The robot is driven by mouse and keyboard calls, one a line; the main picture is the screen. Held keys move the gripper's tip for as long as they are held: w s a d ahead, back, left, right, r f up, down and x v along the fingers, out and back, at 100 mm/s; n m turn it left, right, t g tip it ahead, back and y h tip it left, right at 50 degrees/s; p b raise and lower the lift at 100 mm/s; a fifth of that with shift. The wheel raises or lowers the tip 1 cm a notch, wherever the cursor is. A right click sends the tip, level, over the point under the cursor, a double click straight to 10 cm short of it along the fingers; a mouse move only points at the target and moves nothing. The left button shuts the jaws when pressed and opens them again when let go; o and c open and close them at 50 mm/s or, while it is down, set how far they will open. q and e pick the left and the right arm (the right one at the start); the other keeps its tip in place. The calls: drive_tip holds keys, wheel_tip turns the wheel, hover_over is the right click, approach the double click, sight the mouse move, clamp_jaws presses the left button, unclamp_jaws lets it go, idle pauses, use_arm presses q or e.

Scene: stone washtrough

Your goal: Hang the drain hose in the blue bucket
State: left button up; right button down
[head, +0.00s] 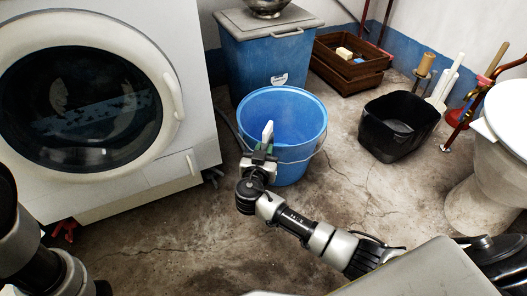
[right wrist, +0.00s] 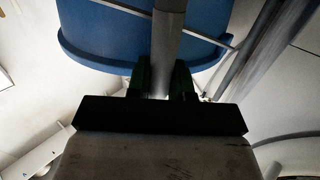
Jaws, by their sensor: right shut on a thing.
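The blue bucket (head: 294,157) stands upright on the floor, right of the washing machine; its wire handle hangs down outside. My right gripper (head: 262,150) is at the bucket's near left rim, shut on the pale drain hose (head: 267,132). A short piece of hose sticks up above the fingers and overlaps the bucket's opening; I cannot tell if it is inside. In the right wrist view, the grey hose (right wrist: 168,38) is between the green-edged fingers (right wrist: 166,82), in front of the blue bucket wall (right wrist: 100,38). My left gripper is out of view.
The washing machine (head: 187,120) stands left of the bucket. A blue bin with a grey lid (head: 265,65) stands behind it. A wooden crate (head: 350,75) and a black tub (head: 398,135) are to the right. The floor right of the bucket (head: 350,190) is clear.

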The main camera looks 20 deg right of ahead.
drive_tip(key=c, duration=0.9)
unclamp_jaws()
drive_tip(key=shift+s+a, duration=0.1)
drive_tip(key=p+v, duration=0.3)
drive_tip(key=v, duration=0.4)
drive_tip(key=shift+s+a, duration=0.1)
drive_tip(key=shift+s, duration=0.05)
drive_tip(key=shift+p, duration=0.3)
